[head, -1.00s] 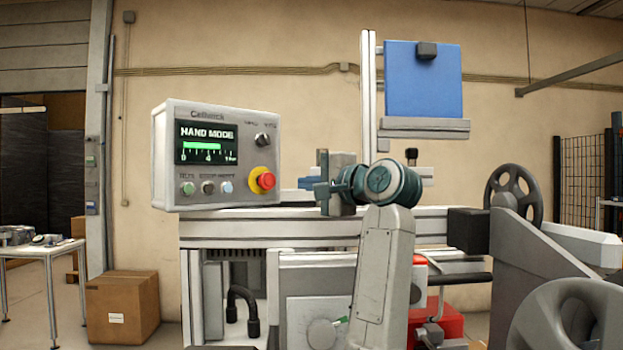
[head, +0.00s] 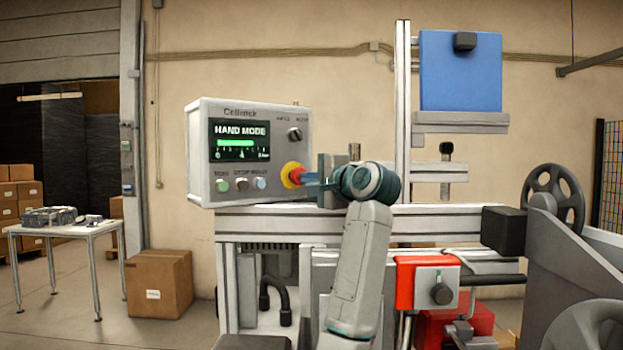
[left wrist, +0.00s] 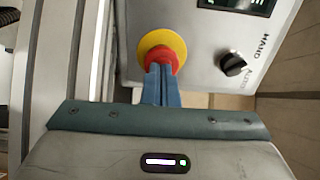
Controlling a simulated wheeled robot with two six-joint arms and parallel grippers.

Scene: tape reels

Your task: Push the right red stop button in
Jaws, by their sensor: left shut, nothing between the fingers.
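The red stop button (head: 297,174) sits on a yellow collar at the lower right of the grey control panel (head: 198,150). In the left wrist view the red button (left wrist: 164,56) shows ahead of the fingers, partly covered by them. My left gripper (head: 309,179) is shut and empty. Its blue fingertips (left wrist: 160,69) point at the button's face and are at it or very close; I cannot tell whether they touch. My right gripper is not in view.
A black selector knob (head: 295,134) is above the button, and small coloured buttons (head: 242,184) line the panel's lower edge. The panel stands by a pale machine rail (head: 420,225). A red block (head: 412,283) is to the right of my arm.

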